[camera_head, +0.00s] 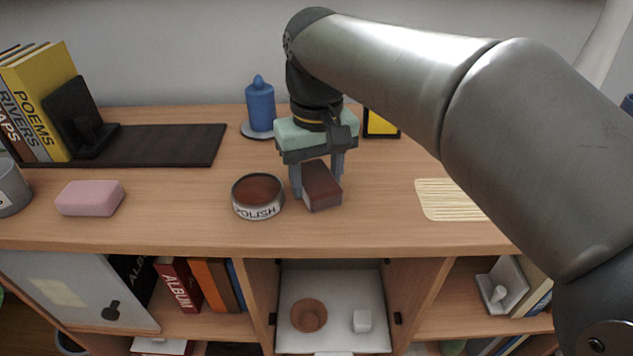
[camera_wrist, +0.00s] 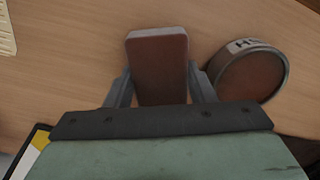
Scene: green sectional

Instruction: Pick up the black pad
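A dark block with a reddish-brown top (camera_head: 322,187) is near the shelf top's front, right of the polish tin. It is the likeliest match for the black pad, though it looks dark brown rather than black. My gripper (camera_head: 317,180) points down over it, with one finger on each side. In the wrist view the block (camera_wrist: 158,65) lies between the fingers of my gripper (camera_wrist: 160,78), very close to both. Whether they press on it is unclear. The block's near end is hidden by the gripper body. It appears at table level.
The round polish tin (camera_head: 257,196) stands close left of the block, beside one finger. A blue candle (camera_head: 260,104) stands behind, a slatted mat (camera_head: 450,200) lies right, and pink soap (camera_head: 90,198) lies left. A dark board (camera_head: 170,146) with a black stand (camera_head: 80,115) is farther left.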

